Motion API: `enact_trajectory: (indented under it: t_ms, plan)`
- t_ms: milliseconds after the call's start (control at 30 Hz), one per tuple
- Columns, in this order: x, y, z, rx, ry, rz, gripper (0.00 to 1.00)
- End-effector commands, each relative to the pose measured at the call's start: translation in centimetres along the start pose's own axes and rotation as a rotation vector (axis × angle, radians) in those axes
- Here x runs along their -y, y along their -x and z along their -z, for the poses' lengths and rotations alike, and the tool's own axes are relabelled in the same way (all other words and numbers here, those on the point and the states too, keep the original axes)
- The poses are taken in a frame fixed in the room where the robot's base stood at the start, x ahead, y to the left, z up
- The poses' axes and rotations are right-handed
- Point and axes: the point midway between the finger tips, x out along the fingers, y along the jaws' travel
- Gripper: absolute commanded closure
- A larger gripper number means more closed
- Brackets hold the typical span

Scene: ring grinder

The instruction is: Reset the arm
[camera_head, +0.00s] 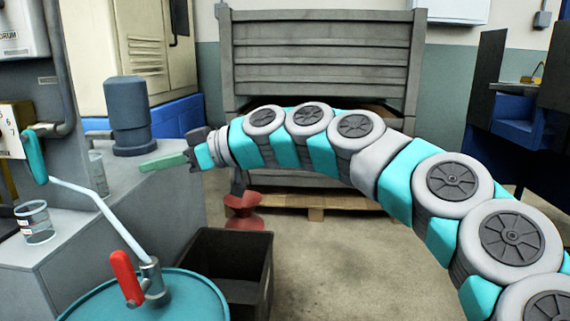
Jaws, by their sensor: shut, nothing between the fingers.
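My arm (380,170) reaches in from the lower right, arches across the middle of the view and ends at the left. My gripper (165,161) is at its end and points left. Its narrow green fingers are together, with nothing seen between them. It is in front of and just below the dark blue-grey cylinder (128,112) in the picture, over the grey machine top. I cannot tell how far above that top the fingers are, or whether they touch anything.
A teal drum (185,295) with a red-handled lever (127,278) is at the lower left. A dark open bin (240,265) stands beside it, with a red flared object (243,210) behind. A clear cup (35,222) sits at the left. Grey slatted crates (320,50) stand behind. Floor is clear at centre.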

Motion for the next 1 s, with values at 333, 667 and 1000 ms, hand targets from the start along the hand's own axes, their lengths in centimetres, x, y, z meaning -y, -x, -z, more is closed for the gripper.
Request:
enact_trajectory:
  t_ms: [333,667,1000]
  plan:
    - [3.2,2.2,-0.4,0.096,-0.036,0.008,1.00]
    - [7.7,5.7,-3.8,0.302,-0.136,-0.029,1.00]
    - [13.9,15.5,-16.6,0.753,-0.511,-0.287,1.00]
